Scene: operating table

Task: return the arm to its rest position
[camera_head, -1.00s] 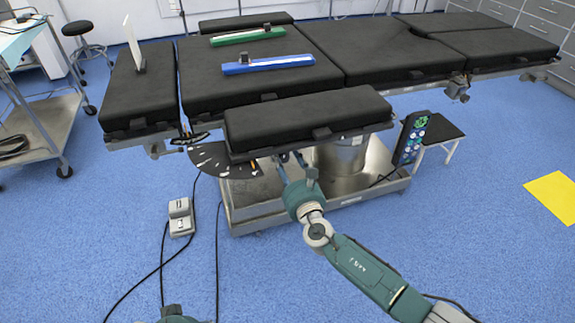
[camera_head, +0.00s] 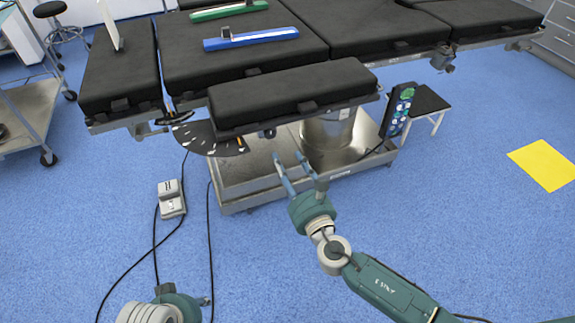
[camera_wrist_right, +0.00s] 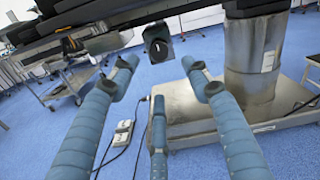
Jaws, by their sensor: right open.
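My right arm, teal and grey, reaches in from the bottom right of the head view. Its gripper (camera_head: 297,168) is open and empty, with its blue fingers apart. It is in front of the operating table's (camera_head: 290,92) near side section, over the metal base in the picture. In the right wrist view the spread fingers (camera_wrist_right: 160,85) hold nothing between them. A teal and grey end of my left arm (camera_head: 178,302) shows at the bottom left of the head view. Its fingers cannot be made out.
A blue rail piece (camera_head: 250,40) and a green one (camera_head: 230,11) lie on the table. A control panel (camera_head: 398,110) hangs at its side near a black stool (camera_head: 428,100). A foot pedal (camera_head: 171,198) with cables stands on the floor. A cart (camera_head: 30,105) is left.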

